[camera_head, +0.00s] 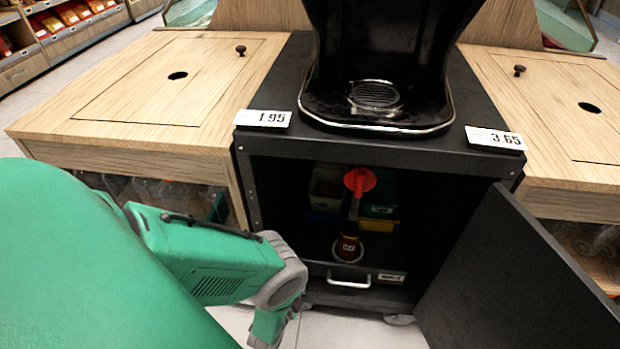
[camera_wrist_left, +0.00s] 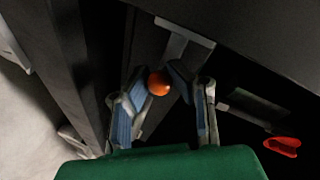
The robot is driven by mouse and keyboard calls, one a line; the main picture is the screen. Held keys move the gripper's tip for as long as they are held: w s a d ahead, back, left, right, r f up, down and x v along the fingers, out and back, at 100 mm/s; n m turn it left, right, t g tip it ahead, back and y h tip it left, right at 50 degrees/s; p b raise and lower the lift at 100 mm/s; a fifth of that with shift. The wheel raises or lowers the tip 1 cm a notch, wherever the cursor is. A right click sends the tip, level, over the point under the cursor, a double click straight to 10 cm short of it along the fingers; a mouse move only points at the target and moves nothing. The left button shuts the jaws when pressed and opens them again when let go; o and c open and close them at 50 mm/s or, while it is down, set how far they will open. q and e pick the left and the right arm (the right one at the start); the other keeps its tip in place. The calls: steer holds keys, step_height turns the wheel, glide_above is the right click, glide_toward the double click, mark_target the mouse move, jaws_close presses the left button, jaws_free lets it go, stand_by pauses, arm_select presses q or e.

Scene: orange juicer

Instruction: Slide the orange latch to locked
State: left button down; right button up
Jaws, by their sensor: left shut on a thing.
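The orange latch (camera_wrist_left: 159,83) shows as a round orange knob in the left wrist view, beside a grey metal bracket on the dark cabinet frame. My left gripper (camera_wrist_left: 161,78) is shut on the latch, with its blue-padded fingertips on either side of the knob. In the head view my left arm reaches down in front of the cabinet's left side, and its fingers and the latch are hidden there. My right gripper is in neither view.
The black cabinet (camera_head: 378,141) stands under the juicer (camera_head: 390,60), with its door (camera_head: 520,270) swung open to the right. Inside are a red funnel-like piece (camera_head: 360,180), a dark bottle (camera_head: 348,247), bins and a drawer handle (camera_head: 348,283). Wooden counters flank it.

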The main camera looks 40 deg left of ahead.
arm_select(q)
steer(key=shift+w+a, duration=0.15)
steer(key=shift+a, duration=0.25)
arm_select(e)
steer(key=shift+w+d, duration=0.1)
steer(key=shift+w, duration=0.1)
arm_select(q)
steer(key=c, duration=1.4)
jaws_free()
steer(key=shift+a, duration=0.1)
steer(key=shift+o, duration=0.2)
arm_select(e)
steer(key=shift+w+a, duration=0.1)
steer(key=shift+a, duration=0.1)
arm_select(q)
steer(key=shift+d, duration=0.2)
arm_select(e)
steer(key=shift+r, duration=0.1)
arm_select(q)
steer(key=shift+s+d, duration=0.15)
steer(key=shift+s, duration=0.25)
steer(key=v, duration=0.6)
steer(key=shift+s, duration=0.35)
steer(key=shift+r, duration=0.1)
